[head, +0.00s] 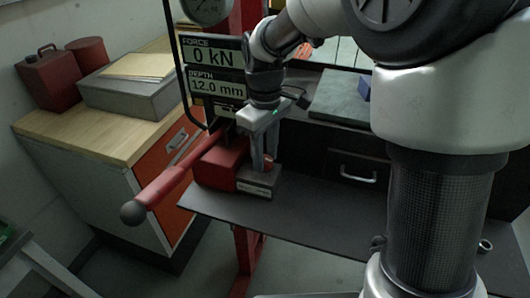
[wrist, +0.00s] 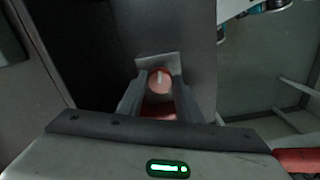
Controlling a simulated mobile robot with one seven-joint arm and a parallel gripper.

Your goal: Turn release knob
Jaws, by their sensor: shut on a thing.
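The release knob (wrist: 160,82) is a small round red knob with a pale mark on its face. It shows in the wrist view between the two fingers of my gripper (wrist: 160,97). The fingers are shut on its sides. In the head view my gripper (head: 264,163) points down beside the red jack body (head: 218,165), and the knob itself is hidden by the fingers. A long red lever (head: 168,185) with a dark ball end reaches out to the lower left from the jack.
Displays above the jack read force 0 kN (head: 210,53) and depth 12.0 mm (head: 216,88). A wooden-topped cabinet (head: 75,135) stands at the left with a grey box (head: 140,92) and a red can (head: 50,78). The dark bench (head: 315,215) has bare room to the right of the jack.

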